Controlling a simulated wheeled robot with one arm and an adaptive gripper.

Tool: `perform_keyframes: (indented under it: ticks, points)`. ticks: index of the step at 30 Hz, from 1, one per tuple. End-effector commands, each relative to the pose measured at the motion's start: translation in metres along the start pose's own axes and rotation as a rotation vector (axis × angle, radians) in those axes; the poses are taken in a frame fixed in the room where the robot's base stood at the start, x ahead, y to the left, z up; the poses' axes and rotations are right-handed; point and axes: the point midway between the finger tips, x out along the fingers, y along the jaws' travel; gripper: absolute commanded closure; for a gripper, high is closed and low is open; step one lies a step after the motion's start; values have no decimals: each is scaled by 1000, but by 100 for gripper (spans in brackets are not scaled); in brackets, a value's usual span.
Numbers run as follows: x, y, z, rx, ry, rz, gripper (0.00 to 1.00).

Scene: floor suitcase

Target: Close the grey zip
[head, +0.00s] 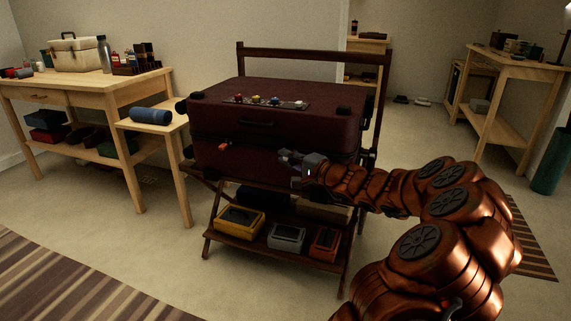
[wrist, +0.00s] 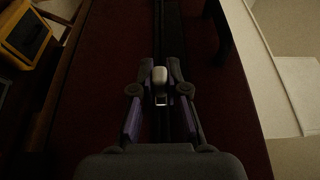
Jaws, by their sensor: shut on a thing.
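The dark red suitcase (head: 215,160) lies flat and shut-looking on a wooden folding rack. A dark zip track (wrist: 167,30) runs along its side and upward in the wrist view. My gripper (head: 288,156) is at the suitcase's front face, right of the middle. In the wrist view my gripper (wrist: 160,78) is shut on the pale grey zip pull (wrist: 160,76), with a finger on either side of it. An orange zip pull (head: 224,145) hangs at the front left, apart from my gripper. How far the grey zip's seam is open cannot be told.
The rack's lower shelf holds a yellow case (head: 238,222), a grey box (head: 286,237) and a red-orange box (head: 325,243). A wooden table (head: 90,82) with a small side bench (head: 160,130) stands at left. Another table (head: 510,62) is at the back right.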

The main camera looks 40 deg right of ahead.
Motion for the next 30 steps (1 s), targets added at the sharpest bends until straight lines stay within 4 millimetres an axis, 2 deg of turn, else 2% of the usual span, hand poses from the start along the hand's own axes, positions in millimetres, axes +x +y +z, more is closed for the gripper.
perform_keyframes:
  ticks: [13, 14, 20, 21, 30]
  points:
    - [1, -2, -4, 2, 12, -4, 100]
    - [1, -2, -3, 2, 12, -4, 84]
    - [1, -1, -3, 2, 11, -2, 63]
    - [1, -1, -3, 2, 11, -2, 60]
    - [0, 0, -4, 3, 12, 0, 60]
